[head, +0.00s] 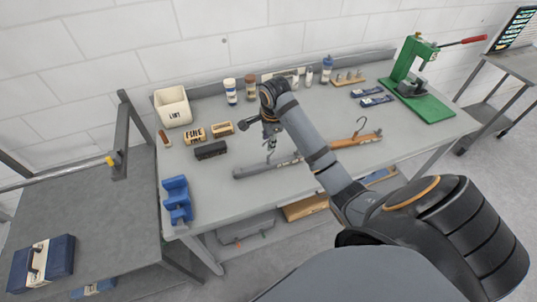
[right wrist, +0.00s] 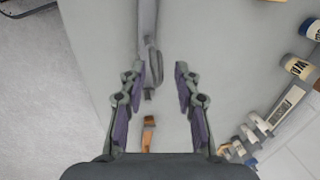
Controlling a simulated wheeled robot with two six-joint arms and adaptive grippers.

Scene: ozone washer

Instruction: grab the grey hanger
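The grey hanger (head: 252,170) lies on the grey workbench (head: 210,215), with its hook towards the back and its right part behind my right arm. My right gripper (head: 270,145) is over the hanger, near its hook. In the right wrist view, my right gripper (right wrist: 161,72) is open, and the grey hanger (right wrist: 148,22) runs from the top edge down to the space between the fingers, nearer the left finger. I cannot tell whether they touch. A wooden hanger (head: 362,138) lies further right; an orange-brown piece (right wrist: 148,128) shows low in the right wrist view. My left gripper is not in view.
Brushes (head: 211,150) and a white LINT bin (head: 173,108) are at the back left. Several bottles (head: 230,91) line the back. A blue holder (head: 177,201) is at the left edge, a green press (head: 417,85) at the right.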

